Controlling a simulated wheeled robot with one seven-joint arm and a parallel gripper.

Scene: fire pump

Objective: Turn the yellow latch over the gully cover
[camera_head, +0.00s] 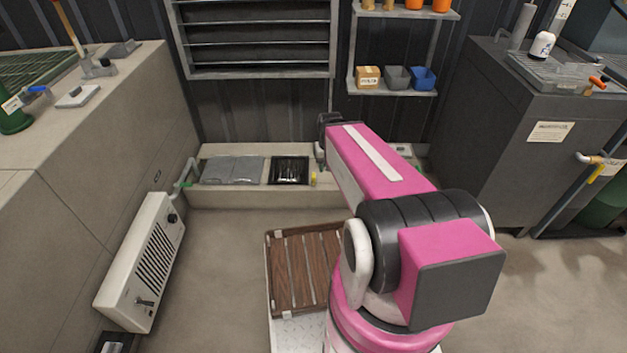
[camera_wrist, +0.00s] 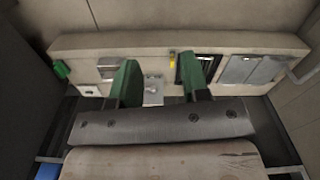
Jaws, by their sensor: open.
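The yellow latch (camera_head: 314,179) is a small upright piece on the low concrete ledge at the back wall, just right of a dark gully opening (camera_head: 289,170). In the wrist view the latch (camera_wrist: 172,60) shows between my two green fingers, beyond their tips, beside the dark opening (camera_wrist: 208,66). Grey cover panels (camera_head: 232,169) lie left of the opening in the head view; they also show in the wrist view (camera_wrist: 252,69). My gripper (camera_wrist: 158,60) is open and empty, apart from the latch. In the head view my pink arm hides most of the gripper.
A wooden slatted tray (camera_head: 300,270) is beside my arm. A white vented unit (camera_head: 145,262) leans at the left counter (camera_head: 80,150). A dark cabinet (camera_head: 530,120) stands at the right. Shelves (camera_head: 393,90) hang above the ledge. The floor before the ledge's left part is clear.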

